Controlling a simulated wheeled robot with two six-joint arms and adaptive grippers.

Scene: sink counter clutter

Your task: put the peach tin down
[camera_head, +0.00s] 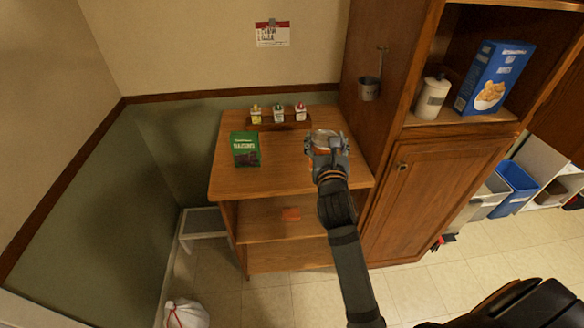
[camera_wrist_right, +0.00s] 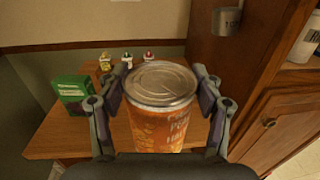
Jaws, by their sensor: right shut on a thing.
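The peach tin (camera_wrist_right: 161,112) is an orange can with a silver lid, upright between the fingers of my right gripper (camera_wrist_right: 162,100) in the right wrist view. The right gripper is shut on it. In the head view the right gripper (camera_head: 327,142) hides most of the tin (camera_head: 325,134), and the two are at the right part of the wooden cabinet top (camera_head: 280,180). I cannot tell whether the tin's base touches the top. My left gripper is not in view.
A green raisins bag (camera_head: 245,149) stands at the left of the top. Several small bottles in a rack (camera_head: 278,125) stand at the back. A tall cupboard (camera_head: 400,190) borders the right side, with a hanging metal cup (camera_head: 369,89). The front middle of the top is clear.

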